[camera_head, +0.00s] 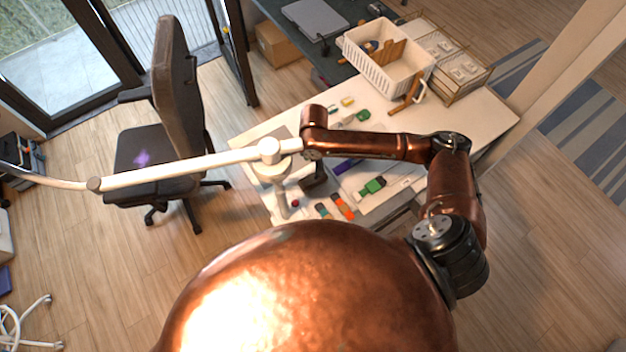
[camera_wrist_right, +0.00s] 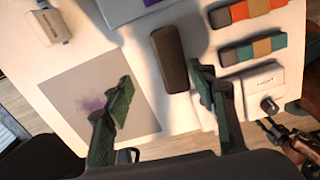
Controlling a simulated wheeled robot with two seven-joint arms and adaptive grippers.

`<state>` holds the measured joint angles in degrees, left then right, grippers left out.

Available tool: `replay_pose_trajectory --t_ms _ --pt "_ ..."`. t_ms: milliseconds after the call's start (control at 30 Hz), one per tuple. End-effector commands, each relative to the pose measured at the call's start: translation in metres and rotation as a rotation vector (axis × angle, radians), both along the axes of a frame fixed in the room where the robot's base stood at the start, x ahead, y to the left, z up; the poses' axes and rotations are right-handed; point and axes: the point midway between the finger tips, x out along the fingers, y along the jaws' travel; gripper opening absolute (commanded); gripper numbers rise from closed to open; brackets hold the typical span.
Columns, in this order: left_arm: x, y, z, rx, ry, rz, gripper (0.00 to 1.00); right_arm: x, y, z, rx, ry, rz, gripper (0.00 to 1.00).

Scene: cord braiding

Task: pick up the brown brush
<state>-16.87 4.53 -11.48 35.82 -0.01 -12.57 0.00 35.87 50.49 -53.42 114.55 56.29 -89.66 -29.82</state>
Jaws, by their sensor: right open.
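A dark brown oblong block, which looks like the brown brush (camera_wrist_right: 170,58), lies on the white table in the right wrist view. My right gripper (camera_wrist_right: 162,82) is open, with one green finger on each side of the brush's near end in the picture. The fingers look apart from the brush, and nothing is between them in their grip. In the head view my right gripper (camera_head: 315,182) is a dark shape over the table's left part, and I cannot make out the brush there. My left gripper is not in view.
A grey square sheet (camera_wrist_right: 85,105) lies left of the brush, and striped colour blocks (camera_wrist_right: 250,50) lie right of it. A white basket (camera_head: 365,72) stands at the table's back. A white lamp arm (camera_head: 185,169) crosses beside my right gripper. A chair (camera_head: 165,150) stands left.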

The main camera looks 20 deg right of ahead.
Motion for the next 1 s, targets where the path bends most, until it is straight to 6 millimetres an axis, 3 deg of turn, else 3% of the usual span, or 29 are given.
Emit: replay_pose_trajectory --t_ms 133,433,700,933,1000 --pt "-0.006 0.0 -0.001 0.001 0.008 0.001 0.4 -0.013 0.004 -0.016 -0.003 0.033 0.025 0.52" --pt "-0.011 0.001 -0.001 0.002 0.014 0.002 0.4 -0.014 0.005 -0.042 -0.004 0.03 0.023 0.52" --pt "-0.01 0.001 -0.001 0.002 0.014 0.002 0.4 -0.016 0.006 -0.079 -0.002 0.028 0.023 0.52" --pt "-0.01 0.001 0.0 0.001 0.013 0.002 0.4 -0.016 0.006 -0.082 -0.003 0.027 0.024 0.52" --pt "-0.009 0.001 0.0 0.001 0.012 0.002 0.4 -0.016 0.006 -0.082 -0.003 0.027 0.024 0.48"
